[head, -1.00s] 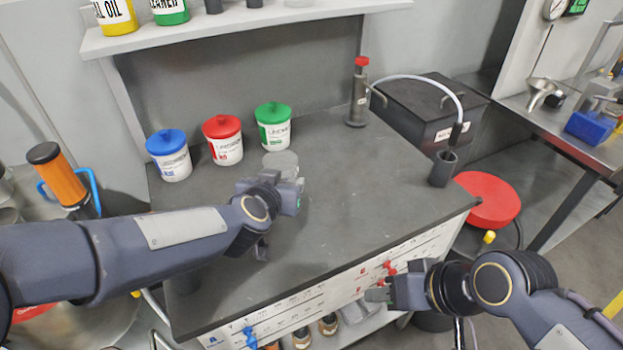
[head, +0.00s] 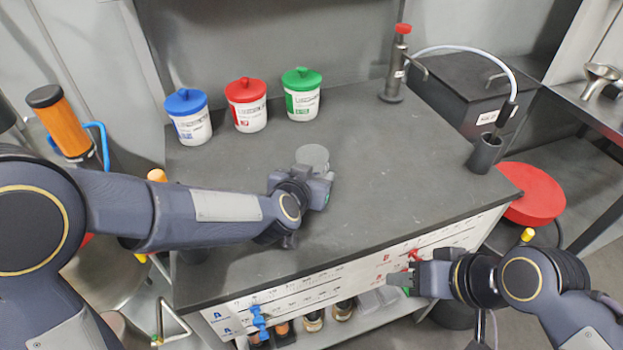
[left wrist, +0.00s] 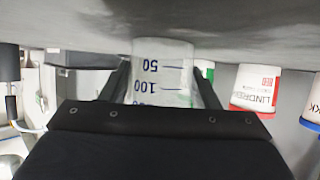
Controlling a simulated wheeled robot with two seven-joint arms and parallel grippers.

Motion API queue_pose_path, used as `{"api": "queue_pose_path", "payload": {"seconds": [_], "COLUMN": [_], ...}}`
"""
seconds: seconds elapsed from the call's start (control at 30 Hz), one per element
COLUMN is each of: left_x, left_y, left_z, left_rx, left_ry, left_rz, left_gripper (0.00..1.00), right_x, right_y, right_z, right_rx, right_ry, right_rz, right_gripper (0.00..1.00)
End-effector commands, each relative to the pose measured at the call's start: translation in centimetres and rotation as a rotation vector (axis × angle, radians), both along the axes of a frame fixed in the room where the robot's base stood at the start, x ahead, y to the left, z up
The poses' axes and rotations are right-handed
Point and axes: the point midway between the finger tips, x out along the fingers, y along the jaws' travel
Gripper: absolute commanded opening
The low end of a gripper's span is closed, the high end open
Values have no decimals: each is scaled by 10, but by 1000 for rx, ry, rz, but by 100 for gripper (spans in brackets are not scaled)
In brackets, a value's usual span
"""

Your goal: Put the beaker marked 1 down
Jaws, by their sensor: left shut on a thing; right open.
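A clear beaker (left wrist: 163,75) with blue graduation marks at 50 and 100 stands between the two fingers of my left gripper (left wrist: 165,92), which is shut on it. In the head view the round grey top of the beaker (head: 313,155) shows just beyond my left gripper (head: 318,183), over the dark bench top (head: 400,165). In the inverted left wrist view its base is at or very close to the bench surface; I cannot tell whether it touches. No number 1 mark is legible. My right gripper (head: 410,279) is open and empty, in front of the bench's front edge.
White jars with blue (head: 187,116), red (head: 246,104) and green (head: 301,93) lids stand along the back of the bench. A red-topped cylinder (head: 396,70) and a small dark holder (head: 485,152) are further right. The bench's centre right is clear.

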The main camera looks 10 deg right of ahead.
Motion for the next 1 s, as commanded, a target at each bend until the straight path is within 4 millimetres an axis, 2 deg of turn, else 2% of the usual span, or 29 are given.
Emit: {"api": "queue_pose_path", "payload": {"seconds": [0.27, 0.3, 0.47, 0.8, 1.0], "left_x": [0, 0, 0, 0, -24], "left_y": [0, 0, 0, 0, 13], "left_z": [-2, -2, -1, 5, 18], "left_rx": [0, 0, 0, 0, -1], "left_ry": [0, 0, 0, -1, -3], "left_rz": [0, 0, 0, 0, -1], "left_gripper": [31, 57, 77, 77, 77], "right_x": [0, 0, 0, 0, 0], "right_y": [0, 0, 0, 0, 0], "right_z": [-2, -2, -1, 4, 8], "right_rx": [0, 0, 0, 0, 0], "right_ry": [0, 0, 0, 0, 0], "right_rz": [0, 0, 0, 0, 0], "right_gripper": [41, 41, 41, 41, 41]}}
